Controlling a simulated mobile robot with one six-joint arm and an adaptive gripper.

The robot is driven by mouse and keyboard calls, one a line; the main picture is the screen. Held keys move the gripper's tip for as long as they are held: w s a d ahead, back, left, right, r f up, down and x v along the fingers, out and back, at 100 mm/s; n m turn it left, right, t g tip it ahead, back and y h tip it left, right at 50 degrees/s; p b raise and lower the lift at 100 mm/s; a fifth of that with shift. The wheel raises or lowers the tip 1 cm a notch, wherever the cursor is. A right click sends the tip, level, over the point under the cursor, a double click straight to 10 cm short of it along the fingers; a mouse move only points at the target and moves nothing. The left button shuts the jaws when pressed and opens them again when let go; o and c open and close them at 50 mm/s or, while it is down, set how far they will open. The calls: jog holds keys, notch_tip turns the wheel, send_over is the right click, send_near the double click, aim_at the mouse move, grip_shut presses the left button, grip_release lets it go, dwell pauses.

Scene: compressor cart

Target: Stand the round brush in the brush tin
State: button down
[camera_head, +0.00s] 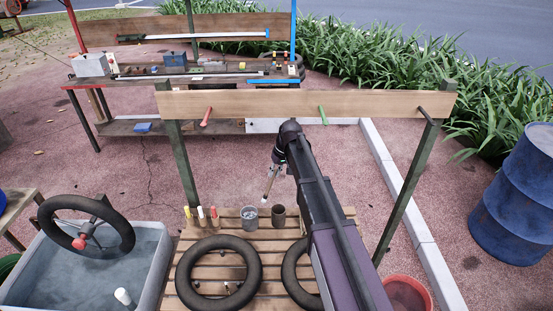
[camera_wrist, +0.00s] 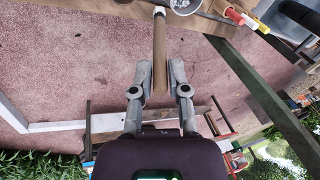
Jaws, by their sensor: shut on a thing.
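My gripper (camera_head: 273,168) is shut on the round brush (camera_head: 267,186) and holds it roughly upright, slightly tilted, above the slatted bench. In the wrist view, the brush's brown handle (camera_wrist: 159,50) lies between the two fingers (camera_wrist: 160,76), with a pale end pointing away. Two round containers stand on the bench below the brush: a grey metal tin (camera_head: 249,217) with pale contents and a dark brown tin (camera_head: 278,215) to its right. I cannot tell which is the brush tin. The grey tin shows partly in the wrist view (camera_wrist: 186,5). The brush's lower end is apart from both.
Several coloured bottles or markers (camera_head: 201,215) stand left of the tins. Black tyres (camera_head: 218,245) lie in front of them on the bench (camera_head: 190,238). A board (camera_head: 265,104) on posts crosses behind. A grey water tub (camera_head: 155,262) is at left, a blue drum (camera_head: 515,200) at right.

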notch_tip(320, 180, up, 6)
jog(key=s+d+h+p, duration=0.1)
jog(key=h+p, duration=0.2)
jog(key=p, duration=0.3)
jog(key=shift+s+d+r, duration=0.2)
jog(key=shift+s+d, duration=0.05)
jog(key=shift+s, duration=0.05)
jog(key=shift+f, duration=0.2)
notch_tip(320, 180, down, 12)
jog(key=b, duration=1.2)
jog(key=shift+f+b, duration=0.25)
jog(key=shift+b, duration=0.05)
dwell(0.4)
jog(key=c, duration=0.5)
grip_release()
jog(key=shift+c, duration=0.2)
dwell(0.4)
